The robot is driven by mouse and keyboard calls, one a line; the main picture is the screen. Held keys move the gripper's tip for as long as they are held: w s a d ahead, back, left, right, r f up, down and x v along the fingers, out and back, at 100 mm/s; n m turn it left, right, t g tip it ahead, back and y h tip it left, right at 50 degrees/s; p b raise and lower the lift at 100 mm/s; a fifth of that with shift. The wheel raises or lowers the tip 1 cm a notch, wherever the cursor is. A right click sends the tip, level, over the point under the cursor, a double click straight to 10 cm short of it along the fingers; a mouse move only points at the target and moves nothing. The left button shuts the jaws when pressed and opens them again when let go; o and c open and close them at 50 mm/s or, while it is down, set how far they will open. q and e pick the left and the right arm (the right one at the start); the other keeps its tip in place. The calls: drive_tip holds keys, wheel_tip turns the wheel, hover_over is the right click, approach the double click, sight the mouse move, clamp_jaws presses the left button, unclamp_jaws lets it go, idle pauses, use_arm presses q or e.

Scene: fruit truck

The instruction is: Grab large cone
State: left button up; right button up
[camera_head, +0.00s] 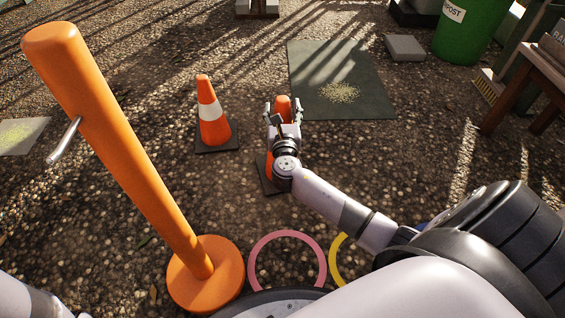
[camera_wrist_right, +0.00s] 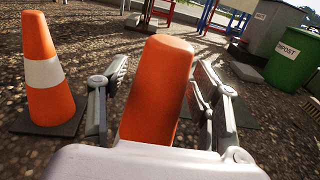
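An orange cone (camera_head: 283,106) stands on a dark square base, mostly hidden behind my right gripper and wrist. Its orange top (camera_wrist_right: 158,85) also shows in the right wrist view. My right gripper (camera_head: 283,114) is open, with one finger on each side of this cone's upper part. I cannot tell whether either finger touches it. A second orange cone (camera_head: 211,115) with a white band stands upright to the left, apart from the gripper; it also shows in the right wrist view (camera_wrist_right: 48,98). I cannot tell for sure which cone is larger. My left gripper is out of view.
A tall orange post (camera_head: 135,165) with a metal peg stands at left on a round base. A pink ring (camera_head: 253,262) and a yellow ring (camera_head: 335,268) lie near me. A dark mat (camera_head: 310,75) lies beyond the gripper. A green bin (camera_head: 470,30) and wooden table stand right.

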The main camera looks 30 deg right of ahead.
clamp_jaws()
idle(0.5)
